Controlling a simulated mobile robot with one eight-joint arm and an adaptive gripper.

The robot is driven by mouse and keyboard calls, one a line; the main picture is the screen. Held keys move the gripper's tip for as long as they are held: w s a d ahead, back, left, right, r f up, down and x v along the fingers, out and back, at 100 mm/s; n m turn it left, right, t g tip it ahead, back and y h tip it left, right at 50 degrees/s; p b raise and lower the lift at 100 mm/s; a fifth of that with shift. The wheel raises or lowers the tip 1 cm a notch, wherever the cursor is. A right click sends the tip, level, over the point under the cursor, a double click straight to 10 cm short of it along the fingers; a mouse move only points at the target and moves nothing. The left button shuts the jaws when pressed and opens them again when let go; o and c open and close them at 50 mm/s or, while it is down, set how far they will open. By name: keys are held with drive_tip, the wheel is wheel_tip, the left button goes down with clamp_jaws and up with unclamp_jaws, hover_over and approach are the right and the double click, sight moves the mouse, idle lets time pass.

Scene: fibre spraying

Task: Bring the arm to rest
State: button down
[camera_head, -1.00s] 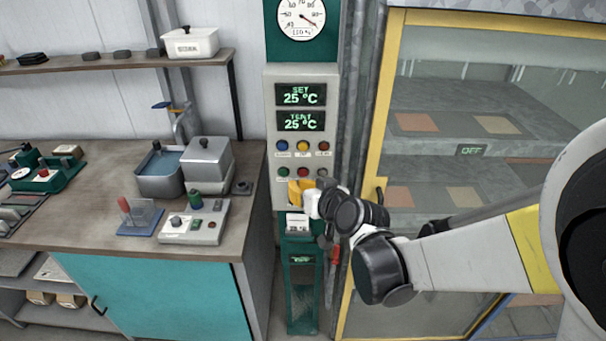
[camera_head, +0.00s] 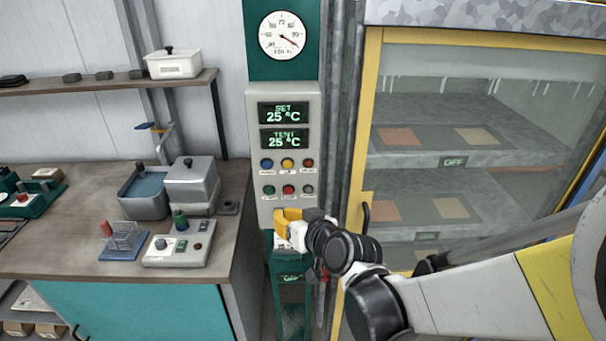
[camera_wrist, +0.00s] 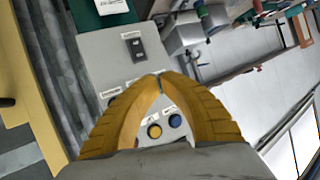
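My gripper (camera_head: 281,226) is in front of the lower edge of the grey control panel (camera_head: 255,150), below its two rows of buttons. In the wrist view its yellow fingers (camera_wrist: 160,78) arch together and their tips meet, with nothing held between them. Through the gap behind the tips I see a yellow button (camera_wrist: 154,131) and a blue button (camera_wrist: 175,121). I cannot tell the exact distance from the fingers to the panel. My arm reaches in from the right, across the front of the glass cabinet.
The yellow-framed cabinet (camera_head: 372,110) stands right of the panel, its door looking shut. A workbench (camera_head: 75,240) on the left bears a water bath (camera_head: 143,205), a grey control box (camera_head: 178,246) and a blue rack (camera_head: 124,247). A shelf (camera_head: 110,84) hangs above.

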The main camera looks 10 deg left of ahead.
drive_tip(key=s+d+m+h+b, duration=0.2)
drive_tip(key=s+d+b, duration=0.1)
drive_tip(key=d, duration=0.7)
drive_tip(key=s+d+m+h+b, duration=0.1)
drive_tip(key=s+d+h+b, duration=0.15)
drive_tip(key=d, duration=0.65)
drive_tip(key=s+d+f+m+g+h+b, duration=0.1)
drive_tip(key=s+d+f+h, duration=0.1)
drive_tip(key=s+d, duration=0.4)
drive_tip(key=s+d+f+m+g+h+b, duration=0.1)
drive_tip(key=s+d+f+m+h+b, duration=0.1)
drive_tip(key=s+d, duration=0.4)
drive_tip(key=d+f+h, duration=0.1)
drive_tip(key=d+f, duration=0.1)
drive_tip(key=d, duration=0.2)
drive_tip(key=shift+s+m+g, duration=0.2)
drive_tip(key=shift+m+g, duration=0.1)
drive_tip(key=shift+r, duration=0.1)
